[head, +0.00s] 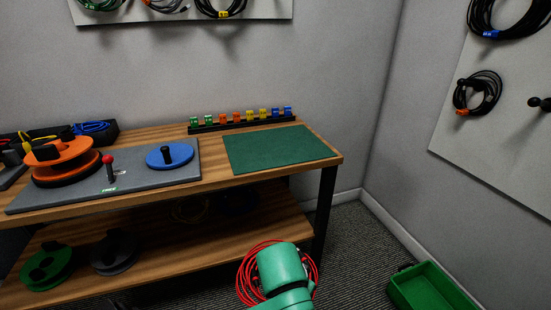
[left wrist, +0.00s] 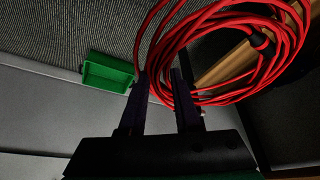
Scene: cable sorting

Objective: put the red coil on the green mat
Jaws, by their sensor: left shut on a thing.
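The red coil (head: 246,277) shows at the bottom centre of the head view, behind my green arm and in front of the bench. In the left wrist view the red coil (left wrist: 290,42) fills the top right. My left gripper (left wrist: 160,78) is shut on strands at the coil's edge; the coil hangs from it above the floor. The fingers are hidden by my arm in the head view. The green mat (head: 280,148) lies flat and bare on the bench top's right end. My right gripper is not in view.
The wooden bench (head: 325,152) has a lower shelf (head: 200,255) with spools. Left of the mat are a grey board (head: 130,190) with a blue disc (head: 160,156) and an orange spool (head: 60,152). A rack of coloured clips (head: 240,120) stands behind. A green bin (head: 430,285) is on the floor.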

